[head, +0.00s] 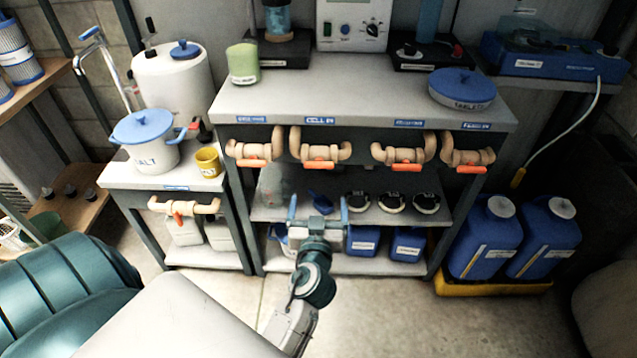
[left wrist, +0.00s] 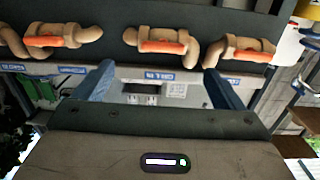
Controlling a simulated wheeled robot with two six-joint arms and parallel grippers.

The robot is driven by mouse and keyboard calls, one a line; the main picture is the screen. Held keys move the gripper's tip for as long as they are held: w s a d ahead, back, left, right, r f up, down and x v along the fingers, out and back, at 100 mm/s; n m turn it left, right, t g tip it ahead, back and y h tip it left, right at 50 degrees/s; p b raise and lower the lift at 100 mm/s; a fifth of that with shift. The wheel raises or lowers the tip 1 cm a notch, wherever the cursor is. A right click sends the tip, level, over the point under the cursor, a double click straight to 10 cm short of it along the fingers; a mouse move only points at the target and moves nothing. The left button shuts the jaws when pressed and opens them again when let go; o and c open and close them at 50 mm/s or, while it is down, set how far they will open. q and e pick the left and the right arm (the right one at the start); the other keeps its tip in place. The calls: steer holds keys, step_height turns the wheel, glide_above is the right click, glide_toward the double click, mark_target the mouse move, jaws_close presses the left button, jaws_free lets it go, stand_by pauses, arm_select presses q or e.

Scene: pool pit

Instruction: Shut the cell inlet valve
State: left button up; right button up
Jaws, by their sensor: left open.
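The cell inlet valve (head: 320,151) is a beige pipe loop under the bench's front edge, below the blue CELL IN label (head: 320,120). Its orange handle (head: 319,164) lies along the pipe. In the left wrist view, the same valve (left wrist: 160,33) is at the top middle, with its orange handle (left wrist: 162,46) lengthwise. My left gripper (head: 318,207) is open and empty, in front of and below this valve, apart from it. Its two blue fingers also show in the left wrist view (left wrist: 159,88), spread on either side of the label. My right gripper is not in view.
Similar valves sit close by, on the left (head: 255,149) and right (head: 404,155). A cart valve (head: 184,206) has its orange handle across the pipe. Shelves below hold black-topped items and blue containers (head: 362,240). Blue jugs (head: 485,237) stand right. Floor in front is partly clear.

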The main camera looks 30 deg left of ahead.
mark_target(319, 167)
arm_select(q)
steer(key=p+x, duration=0.1)
steer(key=x, duration=0.2)
steer(key=r+p+x, duration=0.1)
steer(key=x, duration=0.6)
steer(key=shift+w+a+r+p, duration=0.2)
steer(key=shift+a+r+p, duration=0.1)
steer(key=shift+a+p, duration=0.15)
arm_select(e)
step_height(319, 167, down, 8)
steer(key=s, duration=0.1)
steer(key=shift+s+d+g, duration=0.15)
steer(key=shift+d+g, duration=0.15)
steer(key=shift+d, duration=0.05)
arm_select(q)
steer(key=c, duration=1)
